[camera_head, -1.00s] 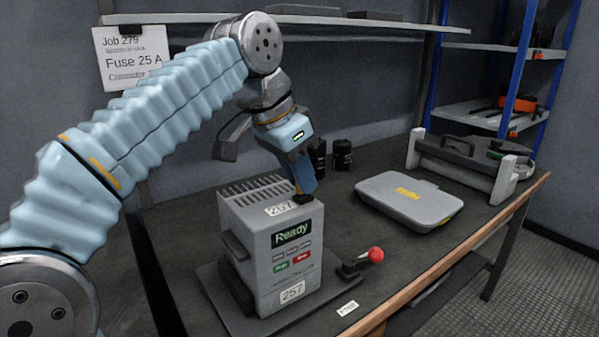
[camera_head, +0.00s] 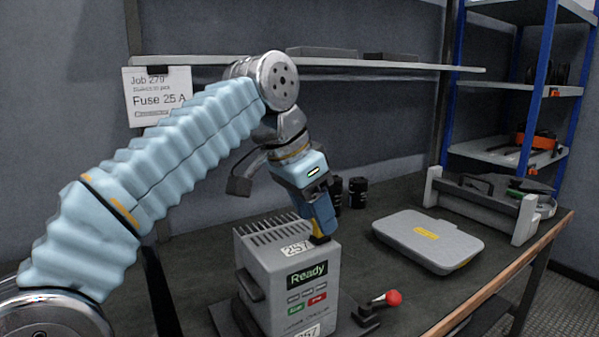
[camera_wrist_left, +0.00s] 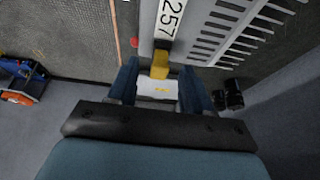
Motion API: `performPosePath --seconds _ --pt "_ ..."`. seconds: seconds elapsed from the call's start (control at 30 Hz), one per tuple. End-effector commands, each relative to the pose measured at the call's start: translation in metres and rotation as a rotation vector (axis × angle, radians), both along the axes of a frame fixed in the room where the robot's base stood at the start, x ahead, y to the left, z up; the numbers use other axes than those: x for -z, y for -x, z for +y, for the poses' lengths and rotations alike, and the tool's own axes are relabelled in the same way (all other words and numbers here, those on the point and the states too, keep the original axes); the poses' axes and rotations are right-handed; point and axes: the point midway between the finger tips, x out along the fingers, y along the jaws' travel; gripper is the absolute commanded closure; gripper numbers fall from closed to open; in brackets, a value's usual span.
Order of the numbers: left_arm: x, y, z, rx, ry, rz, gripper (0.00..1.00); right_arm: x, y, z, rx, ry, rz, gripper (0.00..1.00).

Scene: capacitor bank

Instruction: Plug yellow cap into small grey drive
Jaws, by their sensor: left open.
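The small grey drive (camera_head: 312,295) stands on the bench, with a "Ready" panel on its front, a "257" label and fins on top. The yellow cap (camera_head: 316,238) is upright at a dark socket on the drive's top, beside the label; it also shows in the left wrist view (camera_wrist_left: 160,66). How deep it sits cannot be told. My left gripper (camera_head: 320,234) is just above the drive's top, pointing down. In the left wrist view its two blue fingers (camera_wrist_left: 160,88) stand apart, with the cap between and beyond their tips. My right gripper is out of view.
A red-knobbed lever (camera_head: 392,298) sticks out right of the drive. A flat grey case (camera_head: 428,240) lies further right, with a grey frame (camera_head: 485,205) behind. Black cylinders (camera_head: 357,192) stand behind the gripper. A shelf (camera_head: 300,66) runs above the bench.

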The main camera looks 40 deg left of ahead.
Motion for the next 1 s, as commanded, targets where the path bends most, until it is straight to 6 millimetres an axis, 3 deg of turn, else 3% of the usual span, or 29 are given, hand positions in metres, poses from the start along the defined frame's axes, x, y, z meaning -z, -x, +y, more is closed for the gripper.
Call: performPosePath --seconds 0.27,0.4,1.0 --pt "-0.065 0.024 0.006 0.001 0.000 -0.004 0.50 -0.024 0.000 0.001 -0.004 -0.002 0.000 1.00" --pt "-0.092 0.037 0.010 0.001 0.002 -0.005 0.50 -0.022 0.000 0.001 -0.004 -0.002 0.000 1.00" --pt "-0.112 0.047 0.013 0.000 0.000 0.000 0.50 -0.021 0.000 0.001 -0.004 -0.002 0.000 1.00"
